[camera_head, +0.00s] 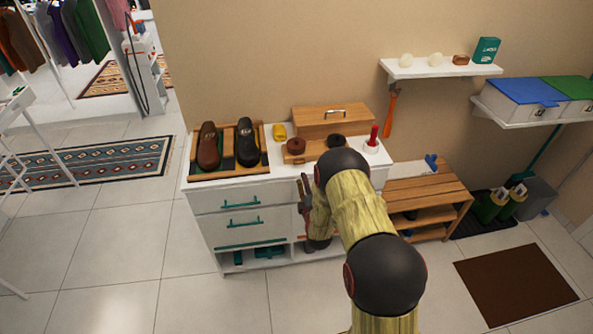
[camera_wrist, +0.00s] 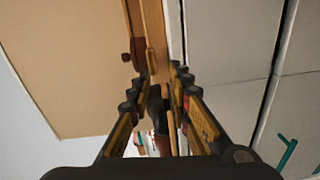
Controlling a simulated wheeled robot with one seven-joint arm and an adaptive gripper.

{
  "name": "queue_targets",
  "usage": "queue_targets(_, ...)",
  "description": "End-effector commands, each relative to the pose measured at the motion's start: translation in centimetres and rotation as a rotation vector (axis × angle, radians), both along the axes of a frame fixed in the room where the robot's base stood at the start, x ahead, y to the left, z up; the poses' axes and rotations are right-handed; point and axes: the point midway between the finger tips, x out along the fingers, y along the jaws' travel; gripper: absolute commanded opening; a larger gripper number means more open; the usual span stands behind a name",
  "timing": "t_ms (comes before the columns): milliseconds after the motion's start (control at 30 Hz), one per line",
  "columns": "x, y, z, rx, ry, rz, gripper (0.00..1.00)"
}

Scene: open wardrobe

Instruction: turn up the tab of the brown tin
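The brown tin (camera_head: 296,145) is a low round tin on a light wooden stand on top of the white cabinet. In the wrist view, a brown shape with a small knob on one side, probably this tin (camera_wrist: 138,48), shows just past the fingertips. I cannot make out its tab clearly. My gripper (camera_head: 304,186) is in front of the cabinet, a little below the top's front edge and below the tin. In the wrist view my gripper (camera_wrist: 164,68) has its fingers apart, with no held object visible between the tips.
A black tin (camera_head: 336,141) sits right of the brown one, partly behind my arm. A wooden box (camera_head: 330,120) stands behind, and a yellow item (camera_head: 280,132) to the left. A shoe tray (camera_head: 200,177) holds two shoes. A red-handled item (camera_head: 373,138) is at the right.

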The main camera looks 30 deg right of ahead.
Motion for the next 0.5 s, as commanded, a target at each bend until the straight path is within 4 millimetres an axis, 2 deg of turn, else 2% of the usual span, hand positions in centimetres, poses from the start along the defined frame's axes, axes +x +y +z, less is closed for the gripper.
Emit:
queue_targets(100,0.0,0.0,1.2,-0.085,-0.025,0.002,0.20)
queue_targets(233,0.8,-0.2,1.2,-0.103,-0.016,0.002,0.20)
queue_targets(500,4.6,-1.3,1.1,-0.101,-0.016,0.002,0.20)
